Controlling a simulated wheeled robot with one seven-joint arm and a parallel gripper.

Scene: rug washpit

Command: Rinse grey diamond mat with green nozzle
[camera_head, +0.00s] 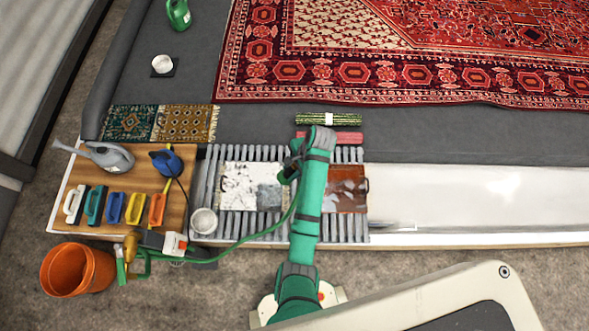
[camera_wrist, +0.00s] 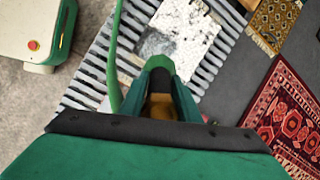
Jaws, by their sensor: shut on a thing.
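The grey mat (camera_head: 240,188) lies flat on the slatted grate, mostly covered in white, foam-like speckle; a grey patch shows at its lower right. No diamond pattern can be made out. It also shows ahead of my gripper in the wrist view (camera_wrist: 190,35). My gripper (camera_head: 288,172) is above the mat's right edge. In the wrist view its fingers (camera_wrist: 160,78) are shut on the green nozzle, mostly hidden between them; a tan part (camera_wrist: 160,107) shows there. The green hose (camera_head: 245,238) runs from the lower left up to my gripper. No water spray is visible.
A rust-coloured mat (camera_head: 350,196) with pale patches lies right on the grate (camera_head: 210,180). A white bowl (camera_head: 203,221) stands at the grate's left. A wooden board (camera_head: 145,178) holds brushes, a grey watering can (camera_head: 108,155) and a blue item (camera_head: 166,161). An orange bucket (camera_head: 70,272) stands lower left.

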